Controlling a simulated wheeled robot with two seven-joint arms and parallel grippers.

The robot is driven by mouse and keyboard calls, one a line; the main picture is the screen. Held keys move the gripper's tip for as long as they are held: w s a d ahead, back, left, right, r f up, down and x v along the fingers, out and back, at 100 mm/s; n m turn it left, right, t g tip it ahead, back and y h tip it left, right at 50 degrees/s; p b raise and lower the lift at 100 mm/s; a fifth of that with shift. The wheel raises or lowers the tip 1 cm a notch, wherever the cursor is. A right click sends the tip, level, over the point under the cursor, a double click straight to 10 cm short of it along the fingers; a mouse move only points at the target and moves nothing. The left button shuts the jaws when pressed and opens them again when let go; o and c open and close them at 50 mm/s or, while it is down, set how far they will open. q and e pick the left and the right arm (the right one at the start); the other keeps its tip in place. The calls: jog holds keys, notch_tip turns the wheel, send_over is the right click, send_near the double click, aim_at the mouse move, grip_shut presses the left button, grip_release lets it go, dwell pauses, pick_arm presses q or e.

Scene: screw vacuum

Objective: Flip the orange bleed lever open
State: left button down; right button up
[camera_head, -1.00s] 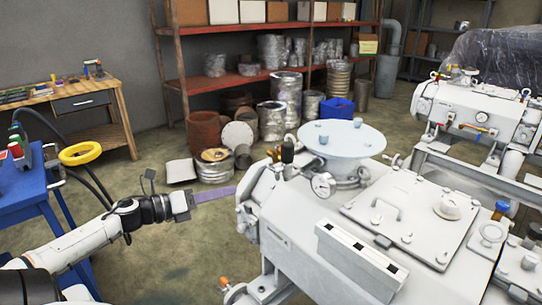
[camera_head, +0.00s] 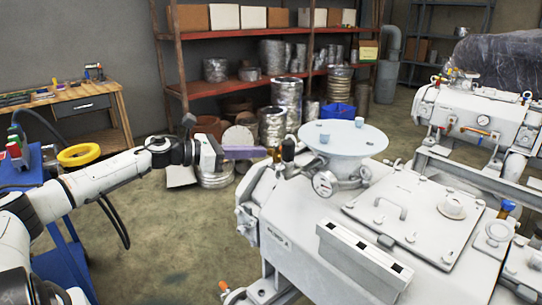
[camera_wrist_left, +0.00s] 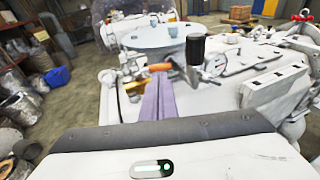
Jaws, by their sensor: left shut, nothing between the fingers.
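The orange lever (camera_wrist_left: 161,67) lies just beyond my left fingertips in the left wrist view. In the head view only a small orange-brown part of it (camera_head: 276,156) shows, beside a black upright knob (camera_head: 288,149) on the grey vacuum machine (camera_head: 290,235). The black knob also shows in the left wrist view (camera_wrist_left: 195,48). My left gripper (camera_head: 264,152) has long purple fingers, closed together and empty. Their tips are close to the lever; I cannot tell whether they touch it. My right gripper is not in view.
A round pale plate (camera_head: 343,138) with small blue-grey cups and a pressure gauge (camera_head: 324,183) sit close to the right of the lever. Another orange handle (camera_head: 223,286) is low on the machine's left end. A blue cart (camera_head: 62,262) stands at left.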

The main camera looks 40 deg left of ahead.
pick_arm(q)
jog(key=x, duration=0.5)
jog(key=shift+w, duration=0.1)
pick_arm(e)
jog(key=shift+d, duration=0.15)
pick_arm(q)
jog(key=shift+r, duration=0.1)
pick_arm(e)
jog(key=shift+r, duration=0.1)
